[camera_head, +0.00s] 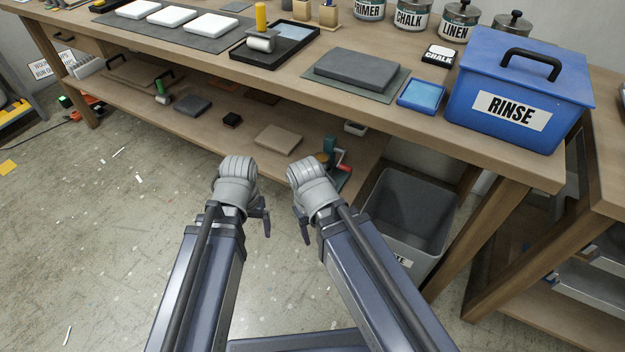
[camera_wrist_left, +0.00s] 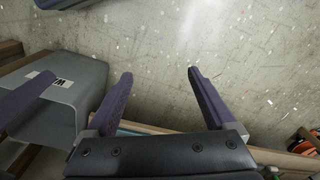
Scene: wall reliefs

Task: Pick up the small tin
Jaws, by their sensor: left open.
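Several tins stand along the back of the workbench in the head view: a PRIMER tin (camera_head: 370,8), a CHALK tin (camera_head: 412,14), a LINEN tin (camera_head: 458,22) and a dark-lidded tin (camera_head: 513,24) partly hidden behind the blue box. A small flat box labelled CHALK (camera_head: 440,56) lies in front of them. I cannot tell which is the small tin. My left gripper (camera_head: 263,222) is low before the bench, well away from the tins; in the left wrist view it is open and empty (camera_wrist_left: 160,88). My right gripper (camera_head: 302,222) is beside it; its jaw gap is unclear.
The blue RINSE box (camera_head: 515,95) stands at the bench's right end, beside a blue tray (camera_head: 422,96) and a dark slab (camera_head: 357,69). A grey bin (camera_head: 408,215) stands below the bench edge. The lower shelf (camera_head: 215,130) holds small items. Floor at left is mostly clear.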

